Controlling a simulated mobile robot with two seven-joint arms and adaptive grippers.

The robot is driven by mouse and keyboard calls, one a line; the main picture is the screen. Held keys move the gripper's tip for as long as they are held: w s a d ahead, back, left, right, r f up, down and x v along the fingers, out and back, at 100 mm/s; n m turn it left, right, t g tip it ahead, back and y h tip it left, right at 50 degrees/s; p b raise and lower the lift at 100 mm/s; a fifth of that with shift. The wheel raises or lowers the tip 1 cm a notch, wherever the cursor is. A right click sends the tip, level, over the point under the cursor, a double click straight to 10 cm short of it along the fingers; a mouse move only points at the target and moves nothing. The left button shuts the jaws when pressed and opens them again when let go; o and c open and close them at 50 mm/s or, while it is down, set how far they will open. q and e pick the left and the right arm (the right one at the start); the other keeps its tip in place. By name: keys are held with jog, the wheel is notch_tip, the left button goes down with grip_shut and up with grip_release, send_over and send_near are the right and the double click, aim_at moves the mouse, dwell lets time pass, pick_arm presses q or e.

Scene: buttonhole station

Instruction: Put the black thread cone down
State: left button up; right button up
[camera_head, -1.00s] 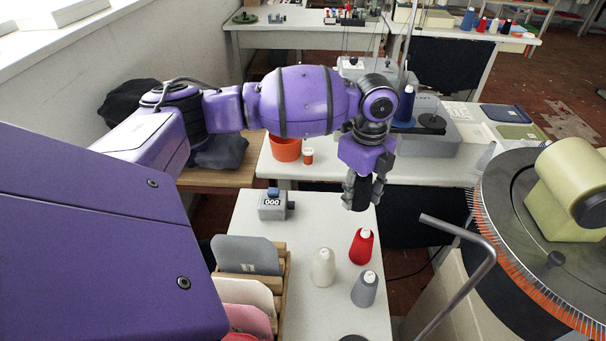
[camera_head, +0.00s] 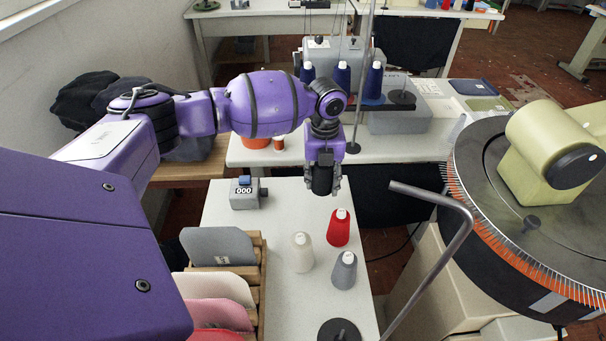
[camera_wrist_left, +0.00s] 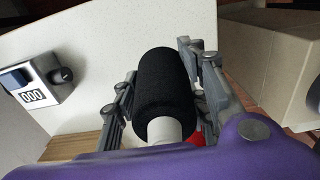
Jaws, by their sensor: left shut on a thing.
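The black thread cone (camera_wrist_left: 166,82) is between the fingers of my left gripper (camera_wrist_left: 165,95), which is shut on it. In the head view the cone (camera_head: 322,180) hangs below my left gripper (camera_head: 323,172), over the far part of the narrow white table (camera_head: 280,194). From the head view I cannot tell how high it is above the table. A cream cone (camera_head: 302,253), a red cone (camera_head: 339,228) and a grey cone (camera_head: 344,270) stand upright on that table, nearer than the gripper. My right gripper is not in view.
A grey counter (camera_head: 246,194) reading 000 stands left of the gripper. A wooden rack (camera_head: 258,270) with fabric panels lines the near left. A bent metal rod (camera_head: 440,250) and a large round dial machine (camera_head: 490,180) are at right. Blue cones (camera_head: 374,80) stand behind.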

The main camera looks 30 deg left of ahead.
pick_arm(q)
jog(key=shift+f, duration=2.3)
jog(key=shift+f, duration=0.1)
jog(key=o, duration=1.2)
jog(key=shift+o, duration=0.2)
notch_tip(320, 180, up, 12)
jog(key=shift+r, duration=0.2)
